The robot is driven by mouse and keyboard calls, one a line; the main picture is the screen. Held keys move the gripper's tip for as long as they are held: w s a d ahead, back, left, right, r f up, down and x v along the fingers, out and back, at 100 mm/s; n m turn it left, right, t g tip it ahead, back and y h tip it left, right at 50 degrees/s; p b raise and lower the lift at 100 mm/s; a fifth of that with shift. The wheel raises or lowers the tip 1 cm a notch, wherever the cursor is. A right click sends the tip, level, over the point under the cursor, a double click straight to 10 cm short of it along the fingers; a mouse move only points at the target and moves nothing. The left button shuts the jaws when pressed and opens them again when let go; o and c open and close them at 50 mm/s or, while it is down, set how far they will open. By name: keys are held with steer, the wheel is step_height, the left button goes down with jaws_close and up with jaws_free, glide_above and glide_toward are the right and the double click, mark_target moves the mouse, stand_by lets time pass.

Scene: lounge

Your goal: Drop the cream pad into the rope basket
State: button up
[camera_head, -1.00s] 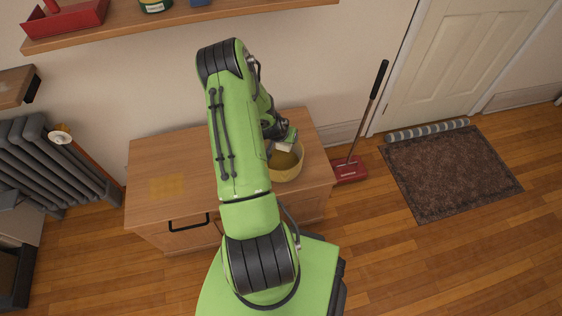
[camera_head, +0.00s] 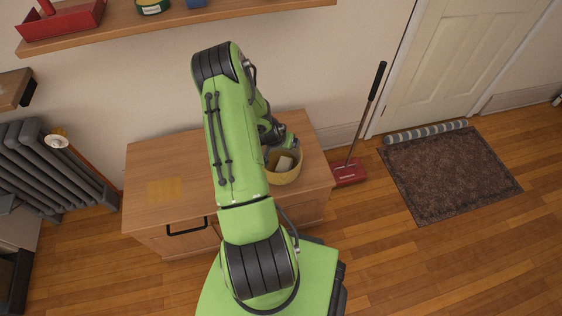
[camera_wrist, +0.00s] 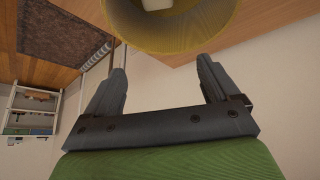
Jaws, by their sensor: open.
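The rope basket (camera_head: 284,178) is a round yellow-tan basket near the right end of the wooden cabinet top. The cream pad (camera_head: 284,163) lies inside it, a small pale block. In the wrist view the basket (camera_wrist: 175,42) is at the top, with part of the cream pad (camera_wrist: 157,4) showing inside, cut by the frame edge. My gripper (camera_wrist: 160,75) is open and empty, its two fingers apart and pointing toward the basket's rim. In the head view my arm hides part of the basket's left side, and the fingertips are hard to make out.
The wooden cabinet (camera_head: 150,160) has a yellowish square patch (camera_head: 164,189) on its left part. A shelf (camera_head: 180,20) holding a red caddy (camera_head: 62,20) hangs above. A red floor sweeper (camera_head: 349,173) stands right of the cabinet. A radiator (camera_head: 50,165) is at left.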

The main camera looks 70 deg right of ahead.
steer(key=p+v, duration=0.3)
steer(key=v, duration=1.1)
steer(key=shift+w+a+r, duration=0.1)
steer(key=shift+r, duration=0.05)
